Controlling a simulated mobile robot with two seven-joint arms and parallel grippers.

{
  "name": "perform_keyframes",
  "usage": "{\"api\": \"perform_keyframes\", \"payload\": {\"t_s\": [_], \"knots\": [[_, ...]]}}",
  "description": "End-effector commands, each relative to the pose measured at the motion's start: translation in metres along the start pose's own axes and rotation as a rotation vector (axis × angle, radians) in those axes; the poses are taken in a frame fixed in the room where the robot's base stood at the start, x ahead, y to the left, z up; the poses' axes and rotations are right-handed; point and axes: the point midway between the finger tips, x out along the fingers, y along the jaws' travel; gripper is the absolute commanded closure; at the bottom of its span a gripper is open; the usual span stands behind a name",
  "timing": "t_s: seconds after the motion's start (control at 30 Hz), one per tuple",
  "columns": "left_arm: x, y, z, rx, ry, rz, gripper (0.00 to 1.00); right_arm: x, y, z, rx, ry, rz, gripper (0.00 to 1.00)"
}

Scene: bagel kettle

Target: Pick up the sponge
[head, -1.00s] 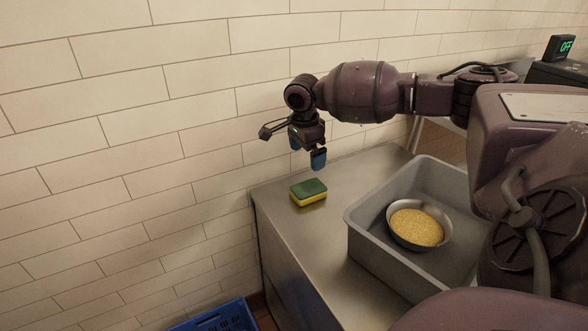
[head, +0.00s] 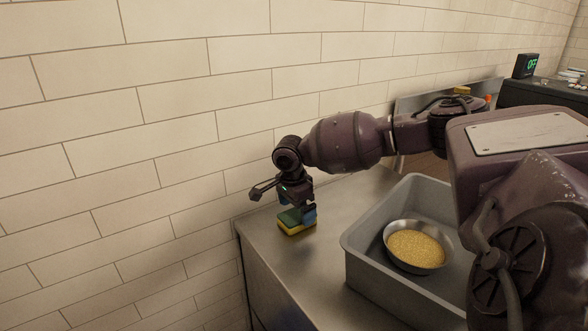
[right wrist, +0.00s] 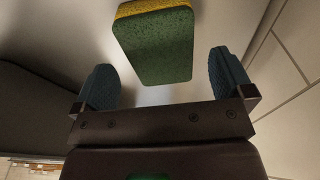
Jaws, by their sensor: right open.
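The sponge (head: 295,222), green on top and yellow below, lies flat on the metal counter near its left end. In the right wrist view the sponge (right wrist: 155,45) shows at the top, in line with the gap between the fingers. My right gripper (head: 297,206) is at the sponge from above, with one blue fingertip beside its right end; the other finger is largely hidden. In the right wrist view my right gripper (right wrist: 165,85) is open, a blue finger to each side, with nothing held. My left gripper is not in view.
A grey tub (head: 362,255) stands on the counter (head: 285,267) to the right. It holds a metal bowl (head: 408,266) of yellow grains. A tiled wall (head: 150,150) runs close behind the counter. The counter's left edge is near the sponge.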

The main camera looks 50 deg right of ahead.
Motion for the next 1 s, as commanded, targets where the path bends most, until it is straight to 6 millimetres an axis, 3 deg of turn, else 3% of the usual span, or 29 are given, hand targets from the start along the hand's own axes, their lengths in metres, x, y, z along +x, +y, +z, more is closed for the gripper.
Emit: {"api": "perform_keyframes", "payload": {"t_s": [0.03,0.13,0.43,0.8,1.0], "knots": [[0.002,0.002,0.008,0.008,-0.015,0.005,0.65,0.018,0.001,0.001,-0.002,0.007,0.015,0.01],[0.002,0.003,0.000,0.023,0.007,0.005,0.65,0.029,0.001,0.001,-0.002,0.005,0.013,0.01],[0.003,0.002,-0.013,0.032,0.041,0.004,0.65,0.029,0.000,0.001,0.000,0.000,0.002,0.01],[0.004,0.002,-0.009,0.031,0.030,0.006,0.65,0.029,0.000,0.001,0.001,0.000,0.003,0.54],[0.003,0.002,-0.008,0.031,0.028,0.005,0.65,0.029,0.000,0.001,0.001,0.000,0.003,0.54]]}}
